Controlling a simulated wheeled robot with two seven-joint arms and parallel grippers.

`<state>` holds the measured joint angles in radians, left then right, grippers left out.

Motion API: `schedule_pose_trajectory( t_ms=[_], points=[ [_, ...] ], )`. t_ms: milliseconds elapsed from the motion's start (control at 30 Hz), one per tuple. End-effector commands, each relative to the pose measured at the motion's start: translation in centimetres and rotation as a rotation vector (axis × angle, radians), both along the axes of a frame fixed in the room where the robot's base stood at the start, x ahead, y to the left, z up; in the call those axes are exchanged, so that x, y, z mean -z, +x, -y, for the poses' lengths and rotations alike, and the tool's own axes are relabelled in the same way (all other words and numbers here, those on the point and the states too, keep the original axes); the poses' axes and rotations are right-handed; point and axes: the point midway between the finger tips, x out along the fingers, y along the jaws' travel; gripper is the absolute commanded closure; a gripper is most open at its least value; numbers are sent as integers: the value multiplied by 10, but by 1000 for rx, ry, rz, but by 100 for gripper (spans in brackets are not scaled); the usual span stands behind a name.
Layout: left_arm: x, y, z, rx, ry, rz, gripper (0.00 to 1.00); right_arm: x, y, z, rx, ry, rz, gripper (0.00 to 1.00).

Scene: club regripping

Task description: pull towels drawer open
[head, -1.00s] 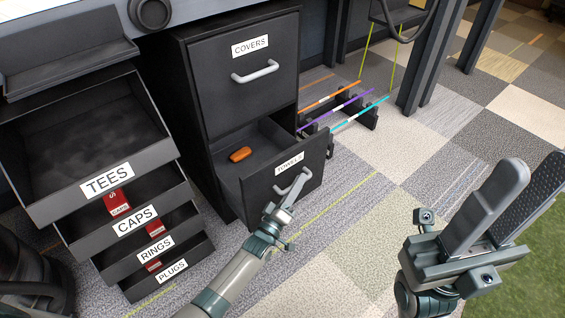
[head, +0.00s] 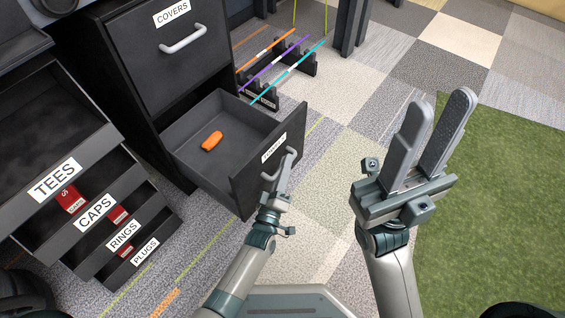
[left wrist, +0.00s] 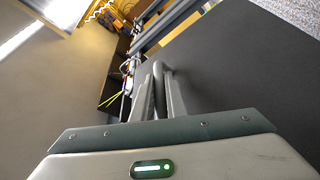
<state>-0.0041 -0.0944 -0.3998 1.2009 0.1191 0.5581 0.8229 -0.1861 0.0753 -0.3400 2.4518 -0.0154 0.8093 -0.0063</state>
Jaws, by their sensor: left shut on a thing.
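The towels drawer (head: 250,185) is the lower drawer of the dark cabinet (head: 180,85) and stands well out from it. Its label is partly hidden at this angle. An orange item (head: 212,141) lies inside on the drawer floor. My left gripper (head: 279,178) is shut on the drawer's light grey handle (head: 291,158). In the left wrist view the fingers (left wrist: 160,92) close around the handle against the dark drawer front. My right gripper (head: 425,140) is open and empty, to the right of the drawer with its fingers pointing up.
The covers drawer (head: 165,55) above is closed. A rack of open bins labelled tees, caps, rings and plugs (head: 85,190) stands at left. Coloured shafts (head: 285,65) rest on low black stands behind the drawer. Carpet tiles and green turf (head: 490,190) lie clear at right.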

Motion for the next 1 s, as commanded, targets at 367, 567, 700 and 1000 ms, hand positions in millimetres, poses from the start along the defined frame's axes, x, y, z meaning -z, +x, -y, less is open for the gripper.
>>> schedule_pose_trajectory(
  t_ms=[367,567,700,1000],
  points=[
    [1,0,-1,0,0,-1,80,1,0,0,0,0,-1,69],
    [-2,1,0,-1,0,-1,80,-1,0,0,1,-2,-2,69],
    [-10,3,0,-1,0,0,80,-5,-2,2,5,-1,1,69],
    [-36,12,1,-6,-1,7,80,1,-3,5,24,-31,-52,69]
  ],
)
